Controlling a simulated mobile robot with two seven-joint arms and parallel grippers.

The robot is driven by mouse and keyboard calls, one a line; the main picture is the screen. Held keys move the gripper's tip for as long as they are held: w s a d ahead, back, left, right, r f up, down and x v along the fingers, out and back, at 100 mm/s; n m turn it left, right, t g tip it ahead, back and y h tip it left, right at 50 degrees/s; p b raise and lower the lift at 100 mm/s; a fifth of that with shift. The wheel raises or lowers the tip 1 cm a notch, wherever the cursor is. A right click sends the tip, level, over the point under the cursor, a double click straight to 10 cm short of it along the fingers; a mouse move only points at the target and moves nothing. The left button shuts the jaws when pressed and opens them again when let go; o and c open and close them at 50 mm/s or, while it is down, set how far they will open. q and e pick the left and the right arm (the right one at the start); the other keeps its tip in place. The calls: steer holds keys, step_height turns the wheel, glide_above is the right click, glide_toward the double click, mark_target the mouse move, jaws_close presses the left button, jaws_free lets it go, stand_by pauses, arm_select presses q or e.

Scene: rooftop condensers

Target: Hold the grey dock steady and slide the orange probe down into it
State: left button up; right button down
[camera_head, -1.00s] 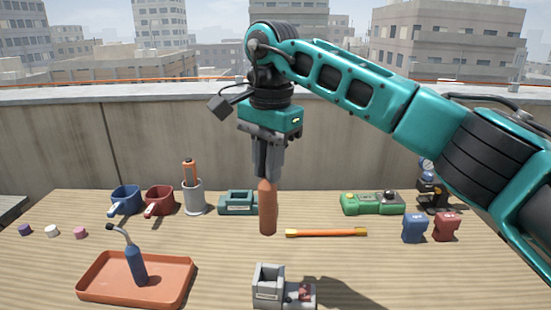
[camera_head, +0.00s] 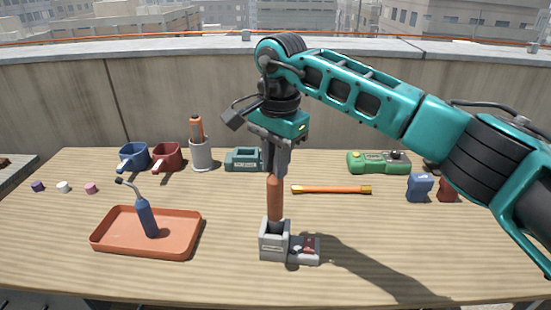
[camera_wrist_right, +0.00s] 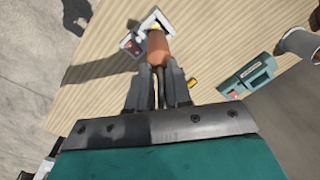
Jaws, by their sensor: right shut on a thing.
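The orange probe (camera_head: 275,198) is held upright by my right gripper (camera_head: 275,168), which is shut on its upper end. The grey dock (camera_head: 273,249) stands on the table straight below. The probe's lower tip is at the dock's open top; I cannot tell whether it is just above the opening or slightly inside. In the right wrist view, the fingers (camera_wrist_right: 158,78) grip the probe (camera_wrist_right: 158,48), which hides part of the dock (camera_wrist_right: 142,27). My left gripper is not in view, and nothing is seen holding the dock.
An orange tray (camera_head: 112,247) with a blue torch-like bottle (camera_head: 147,217) lies left of the dock. An orange bar (camera_head: 332,189), green device (camera_head: 375,162), teal block (camera_head: 243,159), mugs and a grey cup (camera_head: 200,155) stand behind. Table front right is clear.

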step_height(320, 180, up, 12)
stand_by(0.7)
